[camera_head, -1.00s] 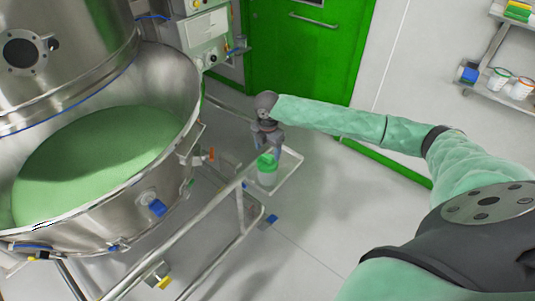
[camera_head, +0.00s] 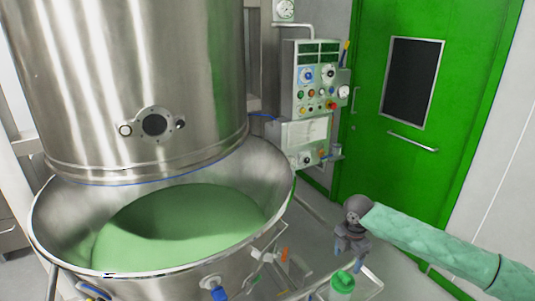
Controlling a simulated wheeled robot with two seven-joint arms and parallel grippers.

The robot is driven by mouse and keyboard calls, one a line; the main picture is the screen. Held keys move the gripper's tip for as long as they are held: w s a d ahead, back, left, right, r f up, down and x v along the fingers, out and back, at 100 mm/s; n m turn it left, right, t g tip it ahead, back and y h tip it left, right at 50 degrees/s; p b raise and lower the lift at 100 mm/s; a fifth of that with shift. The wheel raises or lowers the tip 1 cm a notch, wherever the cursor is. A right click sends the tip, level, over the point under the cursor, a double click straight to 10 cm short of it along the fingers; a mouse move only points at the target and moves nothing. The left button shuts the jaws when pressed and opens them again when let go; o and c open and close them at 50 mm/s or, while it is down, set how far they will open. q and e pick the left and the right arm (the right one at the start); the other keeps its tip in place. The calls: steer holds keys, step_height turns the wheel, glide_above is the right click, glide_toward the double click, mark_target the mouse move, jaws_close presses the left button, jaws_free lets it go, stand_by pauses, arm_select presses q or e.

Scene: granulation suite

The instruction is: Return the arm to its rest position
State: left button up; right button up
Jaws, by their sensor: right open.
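My right arm (camera_head: 435,240) comes in from the right in a pale green sleeve. My right gripper (camera_head: 350,250) is dark grey, points down and is open. It hangs above a small container with a green lid (camera_head: 342,282), which stands on a small tray (camera_head: 372,281) at the bottom of the view. The gripper appears apart from the lid, with nothing seen between its fingers. The lower part of the container is cut off by the frame edge. My left gripper is not in view.
A large steel bowl (camera_head: 52,228) holding green powder (camera_head: 180,225) fills the left, under a steel cylinder (camera_head: 135,70). A control panel (camera_head: 318,80) stands behind it. A green door (camera_head: 375,150) is at the back right. Open floor lies before the door.

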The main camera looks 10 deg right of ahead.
steer(key=s+a+f+m+t+y, duration=0.1)
steer(key=s+a+f+m, duration=0.2)
steer(key=s+a+f, duration=0.35)
steer(key=s+a+f+m+t+y, duration=0.1)
steer(key=s+a+f+m+y, duration=0.2)
steer(key=s+a, duration=0.7)
steer(key=s+d+f+m+t+h, duration=0.1)
steer(key=s+d+m+h, duration=0.1)
steer(key=s+m, duration=0.55)
steer(key=s+d+f+m+t+h, duration=0.1)
steer(key=s+d+m+h, duration=0.1)
steer(key=s+m, duration=0.6)
steer(key=s+a+f+g, duration=0.1)
steer(key=s+f, duration=0.1)
steer(key=f, duration=1.2)
steer(key=s+f+n, duration=0.1)
steer(key=s+f, duration=0.1)
steer(key=f, duration=1.2)
steer(key=s+a+f+g, duration=0.1)
steer(key=s+f, duration=0.1)
steer(key=f, duration=1.2)
steer(key=shift+s+a+f+g+y, duration=0.15)
steer(key=shift+s+a+g+y, duration=0.15)
steer(key=shift+s+a, duration=0.05)
